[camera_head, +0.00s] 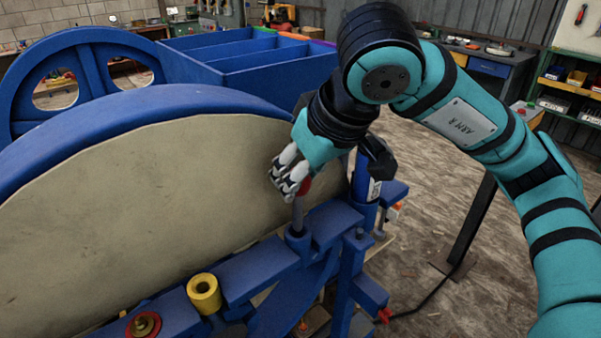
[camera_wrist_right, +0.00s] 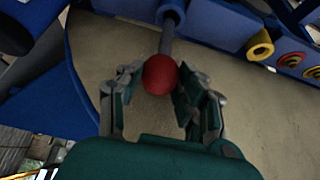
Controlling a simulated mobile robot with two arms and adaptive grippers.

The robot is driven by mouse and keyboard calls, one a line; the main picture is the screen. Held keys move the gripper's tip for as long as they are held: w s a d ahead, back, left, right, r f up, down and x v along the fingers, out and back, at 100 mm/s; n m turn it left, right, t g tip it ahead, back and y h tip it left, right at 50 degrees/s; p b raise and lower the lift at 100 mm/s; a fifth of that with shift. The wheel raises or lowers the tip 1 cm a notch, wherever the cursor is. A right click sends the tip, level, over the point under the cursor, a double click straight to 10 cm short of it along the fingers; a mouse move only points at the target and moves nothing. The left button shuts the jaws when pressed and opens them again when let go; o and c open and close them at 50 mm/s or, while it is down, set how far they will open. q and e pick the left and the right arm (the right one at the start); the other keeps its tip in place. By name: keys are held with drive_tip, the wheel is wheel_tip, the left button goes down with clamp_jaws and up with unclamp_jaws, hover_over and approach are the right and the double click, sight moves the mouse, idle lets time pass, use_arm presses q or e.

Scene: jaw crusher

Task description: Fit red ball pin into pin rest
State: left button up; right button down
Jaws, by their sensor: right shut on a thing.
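The red ball pin has a red ball (camera_wrist_right: 160,74) on a grey shaft (camera_head: 298,214). My right gripper (camera_head: 291,177) is shut on the ball end, with fingers on both sides of it in the right wrist view (camera_wrist_right: 160,82). The shaft points down, and its lower end meets a round blue socket (camera_head: 298,239) on the blue frame; how deep it sits is hidden. A hollow yellow cylinder (camera_head: 204,293) stands upright further left on the frame. I cannot tell for certain which of these is the pin rest. My left gripper is out of view.
A large blue wheel with a beige face (camera_head: 130,210) stands close beside the gripper. A red and brass fitting (camera_head: 143,325) lies at the lower left. A blue compartmented bin (camera_head: 275,70) is behind. Open floor (camera_head: 430,220) lies to the right.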

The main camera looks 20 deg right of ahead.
sight(301, 216)
drive_tip(key=shift+f, duration=0.1)
drive_tip(key=shift+f+b, duration=3.75)
drive_tip(key=shift+b, duration=0.05)
drive_tip(key=c, duration=0.8)
unclamp_jaws()
drive_tip(key=shift+o, duration=0.2)
